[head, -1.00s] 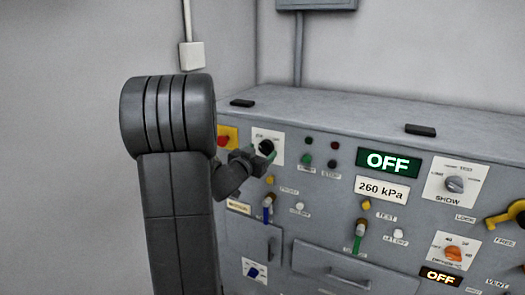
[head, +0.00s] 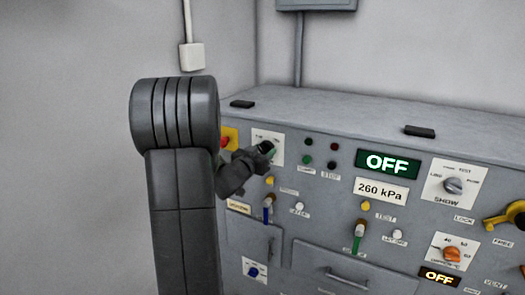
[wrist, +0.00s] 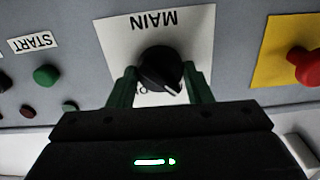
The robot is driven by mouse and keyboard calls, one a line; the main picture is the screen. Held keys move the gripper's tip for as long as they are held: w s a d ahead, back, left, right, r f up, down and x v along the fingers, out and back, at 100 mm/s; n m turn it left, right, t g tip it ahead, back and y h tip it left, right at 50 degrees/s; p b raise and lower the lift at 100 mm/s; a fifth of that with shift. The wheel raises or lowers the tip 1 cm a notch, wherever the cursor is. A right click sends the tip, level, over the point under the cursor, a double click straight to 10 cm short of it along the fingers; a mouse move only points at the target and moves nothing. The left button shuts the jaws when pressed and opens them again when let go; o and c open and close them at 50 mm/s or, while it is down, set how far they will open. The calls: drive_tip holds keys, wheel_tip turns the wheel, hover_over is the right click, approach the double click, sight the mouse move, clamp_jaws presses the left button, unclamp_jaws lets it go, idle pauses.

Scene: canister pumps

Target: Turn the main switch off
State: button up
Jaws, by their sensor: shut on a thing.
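The main switch is a black round knob (wrist: 160,68) on a white plate (wrist: 205,20) marked MAIN, which appears upside down in the wrist view. A small pale line on the knob points to the lower right there. The lettering below the knob is mostly hidden, so I cannot read the position. My gripper (wrist: 160,78) has its green fingers on both sides of the knob, shut on it. In the head view the knob (head: 265,147) is partly covered by my gripper, and the white plate (head: 276,136) shows behind it.
A red knob on a yellow plate (wrist: 270,70) is close beside the switch. A green START button (wrist: 46,75) is on the other side. A display (head: 389,163) reads OFF and a gauge (head: 382,190) reads 260 kPa. Levers (head: 360,232) protrude lower on the panel.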

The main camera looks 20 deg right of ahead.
drive_tip(key=shift+n, duration=0.3)
drive_tip(key=o, duration=1)
drive_tip(key=v, duration=1.4)
drive_tip(key=shift+b, duration=0.45)
